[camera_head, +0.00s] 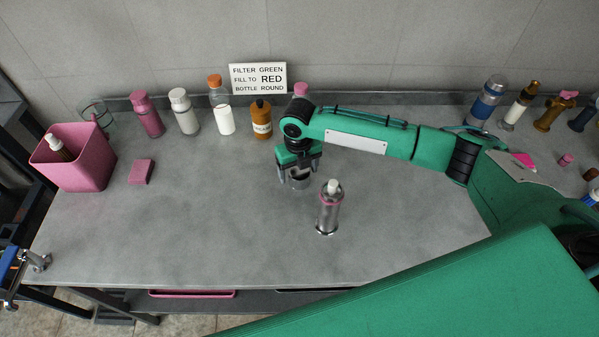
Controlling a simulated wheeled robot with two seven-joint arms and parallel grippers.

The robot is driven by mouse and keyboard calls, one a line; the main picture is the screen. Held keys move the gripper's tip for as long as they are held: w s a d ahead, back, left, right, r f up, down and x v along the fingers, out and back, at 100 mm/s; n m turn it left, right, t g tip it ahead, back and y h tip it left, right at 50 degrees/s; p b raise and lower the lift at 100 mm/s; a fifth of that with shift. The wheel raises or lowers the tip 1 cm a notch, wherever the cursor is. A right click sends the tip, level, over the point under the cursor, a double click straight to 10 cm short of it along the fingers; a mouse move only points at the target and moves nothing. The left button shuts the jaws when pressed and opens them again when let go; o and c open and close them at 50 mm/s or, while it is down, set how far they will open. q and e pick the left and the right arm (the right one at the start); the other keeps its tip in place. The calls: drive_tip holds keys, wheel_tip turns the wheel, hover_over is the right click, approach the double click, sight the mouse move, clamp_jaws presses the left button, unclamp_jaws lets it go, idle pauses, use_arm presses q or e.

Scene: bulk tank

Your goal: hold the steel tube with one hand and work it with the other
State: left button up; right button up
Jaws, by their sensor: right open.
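The steel tube (327,214) stands upright on the grey bench, right of the middle. It has a pink ring near its top and a white tip. My right gripper (297,178) points down just behind and left of the tube, apart from it. Its jaws are open. A short, round steel piece (299,183) shows between or just below the fingers; I cannot tell whether they touch it. My left gripper is not in view.
A pink bin (84,170) holding a bottle and a pink block (141,172) are at left. Bottles, including an amber one (261,122), line the back wall below a sign (258,78). More bottles (487,101) stand at right. The bench's front left is clear.

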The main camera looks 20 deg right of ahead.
sight(298, 170)
drive_tip(key=shift+f, duration=0.8)
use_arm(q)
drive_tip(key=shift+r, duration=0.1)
use_arm(e)
drive_tip(key=shift+c, duration=0.5)
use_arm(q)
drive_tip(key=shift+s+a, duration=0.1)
use_arm(e)
drive_tip(key=c, duration=0.9)
drive_tip(key=shift+r, duration=0.1)
